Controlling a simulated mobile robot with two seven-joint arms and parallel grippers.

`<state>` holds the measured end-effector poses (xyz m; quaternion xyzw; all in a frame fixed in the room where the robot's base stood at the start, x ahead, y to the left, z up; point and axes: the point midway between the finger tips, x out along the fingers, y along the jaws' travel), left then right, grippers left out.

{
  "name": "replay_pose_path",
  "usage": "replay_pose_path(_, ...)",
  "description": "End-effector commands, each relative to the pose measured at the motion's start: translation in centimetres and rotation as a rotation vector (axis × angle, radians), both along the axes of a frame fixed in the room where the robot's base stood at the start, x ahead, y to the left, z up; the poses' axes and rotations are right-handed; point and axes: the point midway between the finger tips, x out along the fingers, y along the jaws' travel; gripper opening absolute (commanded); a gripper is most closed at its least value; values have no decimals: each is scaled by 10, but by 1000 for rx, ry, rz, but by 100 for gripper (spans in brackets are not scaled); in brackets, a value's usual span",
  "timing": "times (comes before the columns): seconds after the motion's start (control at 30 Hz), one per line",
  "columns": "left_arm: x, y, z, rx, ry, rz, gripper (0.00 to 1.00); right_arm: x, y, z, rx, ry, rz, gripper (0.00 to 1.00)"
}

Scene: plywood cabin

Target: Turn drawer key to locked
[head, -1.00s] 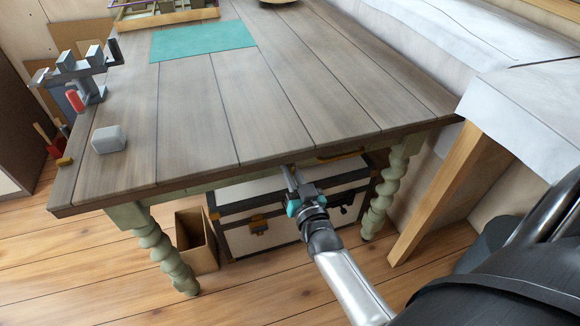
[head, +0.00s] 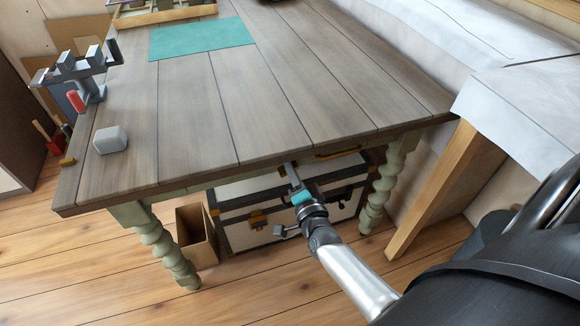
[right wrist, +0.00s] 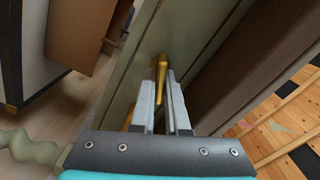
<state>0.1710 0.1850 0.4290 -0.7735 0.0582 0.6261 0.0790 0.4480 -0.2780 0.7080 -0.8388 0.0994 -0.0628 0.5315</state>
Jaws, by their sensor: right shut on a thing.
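The brass drawer key (right wrist: 162,68) shows in the right wrist view, sticking out of the pale green drawer front (right wrist: 150,45). My right gripper (right wrist: 161,82) is shut on it, one finger on each side. In the head view my right gripper (head: 293,175) is at the table's front edge, rolled so its jaws look tilted. The key is hidden there by the gripper and the tabletop edge. I cannot read a locked mark. My left gripper is not in view.
A brass handle (head: 338,152) is on the drawer front to the right of the gripper. A trunk (head: 262,232) stands under the table, with an open box (head: 195,235) beside it. Turned green legs (head: 377,185) flank the space. The near tabletop (head: 240,125) is mostly clear.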

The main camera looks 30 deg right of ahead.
Motion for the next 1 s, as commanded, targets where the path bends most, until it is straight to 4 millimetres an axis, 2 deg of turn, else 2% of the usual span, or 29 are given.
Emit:
replay_pose_path(0.2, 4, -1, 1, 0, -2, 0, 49, 0, -1, -1, 181, -45, -1, 0)
replay_pose_path(0.5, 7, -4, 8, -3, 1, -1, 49, 0, -1, -2, 360, -88, -1, 0)
replay_pose_path(1.0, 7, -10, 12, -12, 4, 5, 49, 0, -1, -2, 447, -109, -1, 0)
